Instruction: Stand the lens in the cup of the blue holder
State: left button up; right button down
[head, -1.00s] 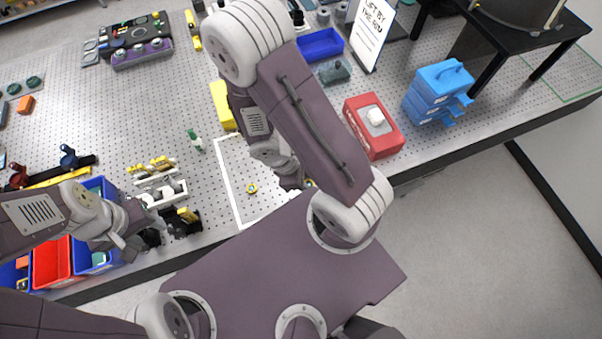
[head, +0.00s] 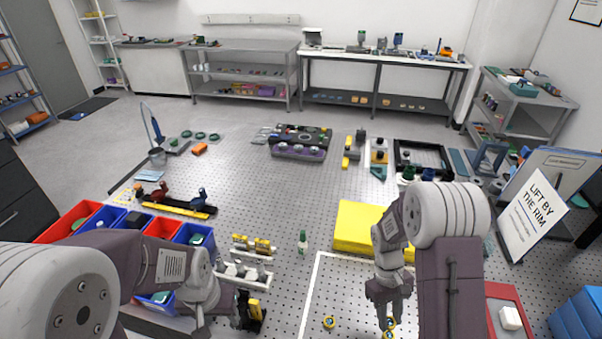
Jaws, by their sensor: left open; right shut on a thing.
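The blue holder (head: 199,197) stands at the right end of the black and yellow rail. Its cup is too small to make out. My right gripper (head: 389,316) points down over the white-outlined area and is shut on a small gold-rimmed lens (head: 390,323), mostly hidden by the fingers. Another gold-rimmed round piece (head: 387,335) shows just below it, at the frame's bottom edge. A similar gold-rimmed piece with a dark centre (head: 329,322) lies on the board to the left. My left gripper (head: 222,303) is open, low by the bins, partly hidden by its own wrist.
A red holder (head: 160,190) stands on the same rail. Small white racks (head: 246,272) and a green-white bottle (head: 303,243) stand between the grippers. A yellow block (head: 356,226) is behind my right arm.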

jog(key=w+a+m+b, duration=0.1)
jog(key=w+a+m+y+b, duration=0.1)
jog(key=w, duration=0.1)
jog(key=w+a+f+m+b, duration=0.1)
jog(key=w+a+m, duration=0.1)
jog(key=shift+w+y, duration=0.25)
jog(key=shift+y, duration=0.05)
pick_arm(q)
notch_tip(320, 180, down, 5)
jog(key=shift+f, duration=0.2)
pick_arm(e)
jog(key=shift+a+r, duration=0.2)
jog(key=shift+r, duration=0.2)
pick_arm(q)
jog(key=shift+w, duration=0.1)
